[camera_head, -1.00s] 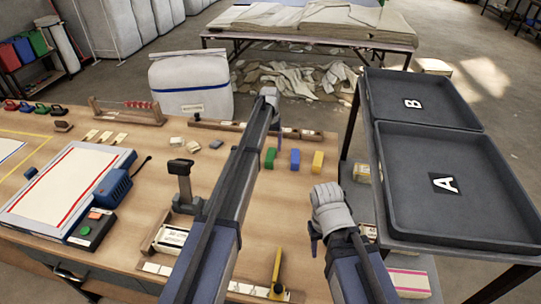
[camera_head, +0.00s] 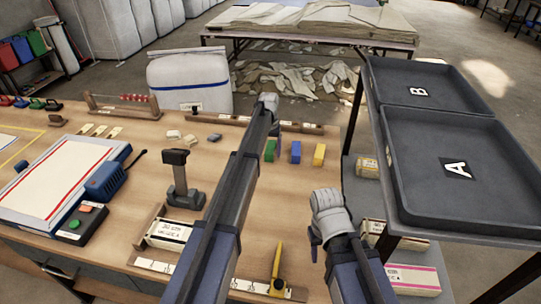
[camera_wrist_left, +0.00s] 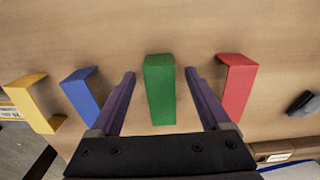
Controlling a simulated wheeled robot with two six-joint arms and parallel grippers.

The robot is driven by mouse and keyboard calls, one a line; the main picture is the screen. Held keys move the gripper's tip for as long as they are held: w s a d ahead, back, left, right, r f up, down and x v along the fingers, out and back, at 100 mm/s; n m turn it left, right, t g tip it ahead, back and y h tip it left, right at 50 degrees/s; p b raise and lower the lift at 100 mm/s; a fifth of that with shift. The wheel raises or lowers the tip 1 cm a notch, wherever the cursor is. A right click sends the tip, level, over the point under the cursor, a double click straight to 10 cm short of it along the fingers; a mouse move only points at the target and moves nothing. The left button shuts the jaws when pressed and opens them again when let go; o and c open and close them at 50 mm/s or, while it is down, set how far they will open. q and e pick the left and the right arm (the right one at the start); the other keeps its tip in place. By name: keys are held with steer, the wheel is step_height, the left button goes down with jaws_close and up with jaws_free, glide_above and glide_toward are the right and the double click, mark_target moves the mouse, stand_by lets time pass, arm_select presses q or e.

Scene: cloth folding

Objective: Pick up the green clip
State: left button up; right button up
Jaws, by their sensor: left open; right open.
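The green clip (camera_wrist_left: 159,88) is an upright-looking block on the wooden table, seen from above in the left wrist view. My left gripper (camera_wrist_left: 160,72) is open, with one purple finger on each side of the clip and a gap to both. In the head view the green clip (camera_head: 270,151) stands just right of my left arm, whose fingers are mostly hidden there. A blue clip (camera_wrist_left: 81,91) is to the left of the fingers and a red clip (camera_wrist_left: 236,86) to the right. My right gripper (camera_head: 314,243) is open and empty at the table's right side.
A yellow clip (camera_head: 319,154) stands beyond the blue one. A shelf with trays marked A (camera_head: 457,205) and B (camera_head: 420,92) is on the right. A dark stand (camera_head: 180,185) and a white pad (camera_head: 55,185) occupy the table left of my arm.

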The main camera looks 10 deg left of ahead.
arm_select(q)
steer(key=shift+f, duration=0.55)
arm_select(e)
steer(key=shift+f, duration=0.55)
arm_select(q)
steer(key=shift+r, duration=0.1)
arm_select(e)
steer(key=shift+r, duration=0.1)
arm_select(q)
steer(key=c, duration=0.9)
steer(key=shift+o, duration=0.2)
